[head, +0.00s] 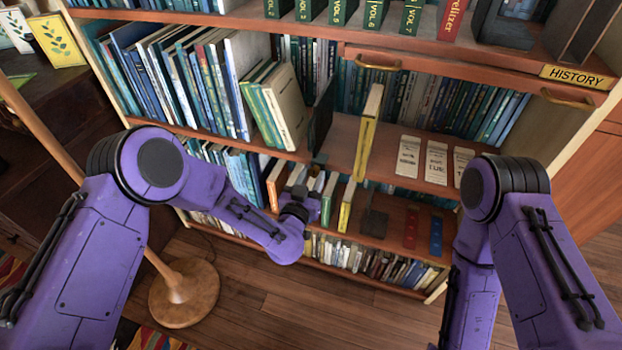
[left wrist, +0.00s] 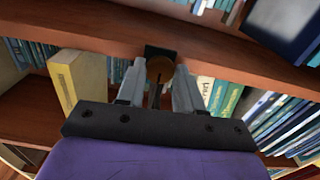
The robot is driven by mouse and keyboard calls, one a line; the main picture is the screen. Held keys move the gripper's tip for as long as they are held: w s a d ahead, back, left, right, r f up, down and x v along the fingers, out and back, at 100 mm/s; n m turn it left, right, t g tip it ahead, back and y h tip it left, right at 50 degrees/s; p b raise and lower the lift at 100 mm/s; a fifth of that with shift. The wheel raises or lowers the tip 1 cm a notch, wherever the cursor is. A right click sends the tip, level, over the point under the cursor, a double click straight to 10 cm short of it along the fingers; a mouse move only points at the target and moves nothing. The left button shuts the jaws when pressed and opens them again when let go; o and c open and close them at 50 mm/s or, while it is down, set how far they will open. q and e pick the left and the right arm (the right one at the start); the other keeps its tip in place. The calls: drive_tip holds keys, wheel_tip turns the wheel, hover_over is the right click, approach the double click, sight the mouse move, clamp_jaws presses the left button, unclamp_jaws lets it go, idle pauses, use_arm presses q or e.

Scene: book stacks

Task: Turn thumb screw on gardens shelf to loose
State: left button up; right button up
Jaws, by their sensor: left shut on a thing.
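The shelf board (left wrist: 225,60) crosses the left wrist view. A small black bracket (left wrist: 160,51) sits at its edge, with a brownish round thumb screw (left wrist: 159,68) just below it. My left gripper (left wrist: 158,88) has its two grey fingers on either side of the thumb screw and is shut on it. In the head view my left gripper (head: 308,187) is at the front of the middle shelves, and the screw is hidden there. No label reading gardens is legible. My right arm reaches down at the right, and its gripper is out of view.
Books (head: 185,80) fill the shelf left of a dark upright divider (head: 321,115). A yellow-edged book (head: 368,130) stands near the shelf front. A HISTORY sign (head: 577,76) marks the upper right shelf. A round wooden stand base (head: 184,292) is on the floor at left.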

use_arm(q)
drive_tip(key=n+b, duration=0.1)
drive_tip(key=n, duration=0.5)
drive_tip(key=shift+f, duration=0.1)
drive_tip(key=n+b, duration=0.2)
drive_tip(key=n, duration=0.4)
drive_tip(key=shift+n, duration=0.4)
drive_tip(key=n+b, duration=0.2)
drive_tip(key=n, duration=0.4)
drive_tip(key=shift+f+b, duration=0.1)
drive_tip(key=shift+b, duration=0.3)
drive_tip(key=n+b, duration=0.2)
drive_tip(key=n, duration=0.3)
drive_tip(key=shift+n, duration=0.3)
drive_tip(key=o, duration=1)
drive_tip(key=shift+r, duration=0.2)
